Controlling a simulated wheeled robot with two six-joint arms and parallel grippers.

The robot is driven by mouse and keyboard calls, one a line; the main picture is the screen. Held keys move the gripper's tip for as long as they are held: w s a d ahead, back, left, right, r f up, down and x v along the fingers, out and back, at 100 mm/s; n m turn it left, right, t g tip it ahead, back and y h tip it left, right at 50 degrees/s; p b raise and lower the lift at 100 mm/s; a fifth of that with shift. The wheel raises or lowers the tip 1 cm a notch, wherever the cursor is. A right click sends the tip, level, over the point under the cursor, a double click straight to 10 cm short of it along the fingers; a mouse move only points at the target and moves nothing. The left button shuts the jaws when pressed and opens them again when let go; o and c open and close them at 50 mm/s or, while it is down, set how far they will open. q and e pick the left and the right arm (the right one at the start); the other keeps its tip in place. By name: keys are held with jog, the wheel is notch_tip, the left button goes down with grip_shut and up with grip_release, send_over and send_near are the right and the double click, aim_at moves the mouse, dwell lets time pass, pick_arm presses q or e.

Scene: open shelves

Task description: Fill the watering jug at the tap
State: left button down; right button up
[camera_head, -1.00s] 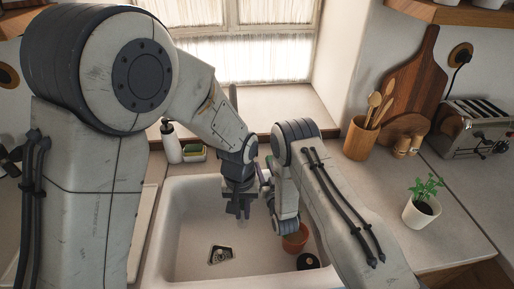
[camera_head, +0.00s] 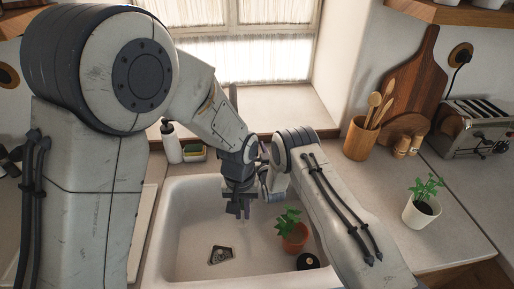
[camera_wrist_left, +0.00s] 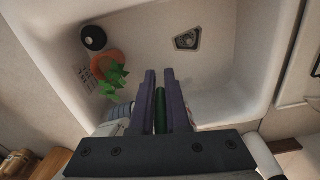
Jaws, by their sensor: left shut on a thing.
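My left gripper (camera_head: 238,210) points down over the middle of the sink (camera_head: 190,225). In the left wrist view its two fingers (camera_wrist_left: 161,100) are closed on a dark green, rod-like thing (camera_wrist_left: 160,112), mostly hidden between them; I cannot tell what it belongs to. My right arm reaches in from the right, its wrist end close beside my left gripper; its fingers are hidden. I cannot make out the watering jug or the tap in either view.
In the sink stand a potted plant (camera_head: 291,233), a dark round thing (camera_head: 308,261) and a square drain (camera_head: 220,255). Behind are a soap bottle (camera_head: 171,142) and sponge holder (camera_head: 194,153). Right are a utensil pot (camera_head: 361,139), a plant in a white pot (camera_head: 422,209) and a toaster (camera_head: 474,128).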

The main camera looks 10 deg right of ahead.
grip_shut()
jog(key=shift+r, duration=0.1)
jog(key=shift+w+r+g, duration=0.25)
jog(key=shift+g, duration=0.55)
jog(key=shift+w+m+g+h, duration=0.25)
jog(key=shift+m+g+h, duration=0.05)
jog(key=shift+g, duration=1)
